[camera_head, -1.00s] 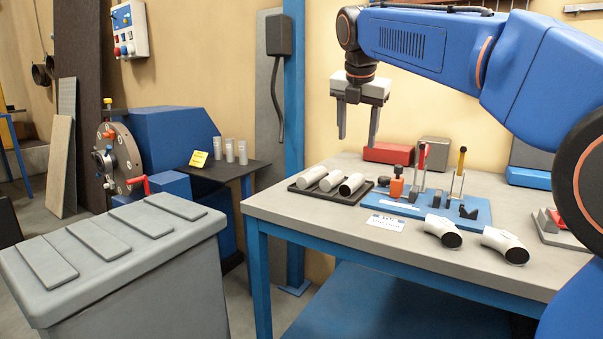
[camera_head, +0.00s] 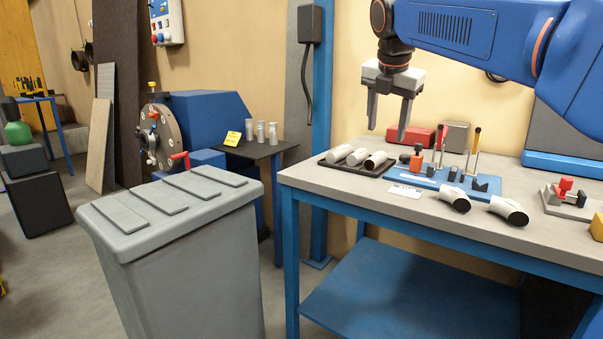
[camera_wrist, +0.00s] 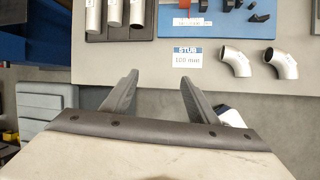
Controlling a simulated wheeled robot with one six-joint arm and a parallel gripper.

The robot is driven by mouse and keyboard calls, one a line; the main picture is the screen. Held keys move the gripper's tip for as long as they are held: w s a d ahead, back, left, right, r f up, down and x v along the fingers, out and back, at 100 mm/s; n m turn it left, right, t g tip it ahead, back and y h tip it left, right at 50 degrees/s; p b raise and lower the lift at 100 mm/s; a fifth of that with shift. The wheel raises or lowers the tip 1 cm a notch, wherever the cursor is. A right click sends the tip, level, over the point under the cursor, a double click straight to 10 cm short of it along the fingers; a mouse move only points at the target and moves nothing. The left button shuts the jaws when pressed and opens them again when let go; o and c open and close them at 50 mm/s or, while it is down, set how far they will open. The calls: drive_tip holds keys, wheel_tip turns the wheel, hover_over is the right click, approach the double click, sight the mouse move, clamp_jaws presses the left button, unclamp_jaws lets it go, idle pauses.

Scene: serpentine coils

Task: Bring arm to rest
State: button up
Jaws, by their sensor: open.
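My gripper (camera_head: 389,118) hangs from my blue arm, fingers pointing down, above the left part of the workbench (camera_head: 330,182). Its two grey fingers are apart with nothing between them. In the wrist view my gripper (camera_wrist: 158,92) also shows spread fingers over the bench's front edge. The black tray (camera_head: 333,166) with several metal tubes lies on the bench below. Two bent elbow pipes (camera_head: 455,199) lie at the bench's front, apart from the fingers.
A blue board (camera_head: 428,183) with small tools stands mid-bench. A red box (camera_head: 409,135) and a grey box (camera_head: 456,137) sit behind. A grey lidded bin (camera_head: 185,262) stands left of the bench, and a blue machine with a round faceplate (camera_head: 161,138) is beyond it. A white label card (camera_head: 405,191) lies flat.

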drive_tip(key=s+d+f+m, duration=0.4)
drive_tip(key=s+f+m, duration=0.9)
drive_tip(key=s+f, duration=0.4)
drive_tip(key=s+d+f+m+y, duration=0.1)
drive_tip(key=s+d+f+m, duration=0.3)
drive_tip(key=s+f+m, duration=1)
drive_tip(key=s+f, duration=0.2)
drive_tip(key=s, duration=0.1)
drive_tip(key=shift+s+d+f, duration=0.15)
drive_tip(key=shift+s+f, duration=0.2)
drive_tip(key=shift+f, duration=0.05)
drive_tip(key=shift+r, duration=0.1)
drive_tip(key=shift+c, duration=0.5)
